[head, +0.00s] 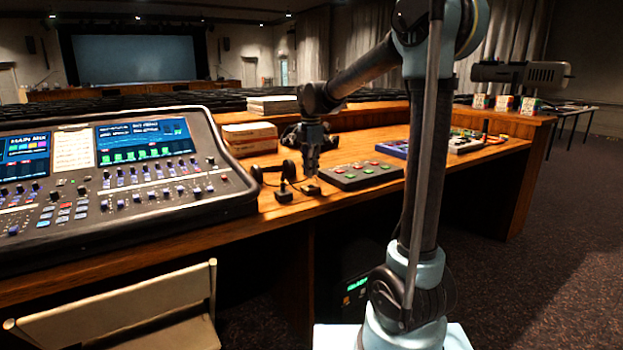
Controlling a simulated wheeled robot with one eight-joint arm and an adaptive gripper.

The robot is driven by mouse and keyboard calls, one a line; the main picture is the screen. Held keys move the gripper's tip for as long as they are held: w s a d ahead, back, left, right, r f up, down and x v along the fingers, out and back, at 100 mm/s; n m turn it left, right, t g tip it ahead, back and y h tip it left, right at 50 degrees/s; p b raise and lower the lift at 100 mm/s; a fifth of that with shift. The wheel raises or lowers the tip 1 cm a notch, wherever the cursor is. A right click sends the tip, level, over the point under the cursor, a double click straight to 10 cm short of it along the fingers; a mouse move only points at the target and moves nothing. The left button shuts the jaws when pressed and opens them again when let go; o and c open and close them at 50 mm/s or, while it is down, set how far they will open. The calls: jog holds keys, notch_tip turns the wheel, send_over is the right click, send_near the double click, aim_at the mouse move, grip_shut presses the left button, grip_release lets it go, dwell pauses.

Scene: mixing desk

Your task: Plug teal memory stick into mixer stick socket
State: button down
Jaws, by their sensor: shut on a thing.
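My gripper (311,164) points down over the desk, to the right of the mixer. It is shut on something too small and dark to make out. I cannot pick out the teal memory stick anywhere in the head view. A small dark block (310,188) with a yellowish top is on the desk just below my gripper; I cannot tell whether they touch. The mixer (120,185), a large dark console with lit screens and rows of knobs, fills the left of the desk. I cannot make out its stick socket.
Near my gripper are black headphones (268,174), a small black upright device (284,191) and a grey button box (359,175). A blue device (394,149) lies farther right. A chair (130,315) stands in front of the desk.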

jog(key=shift+r, duration=3.15)
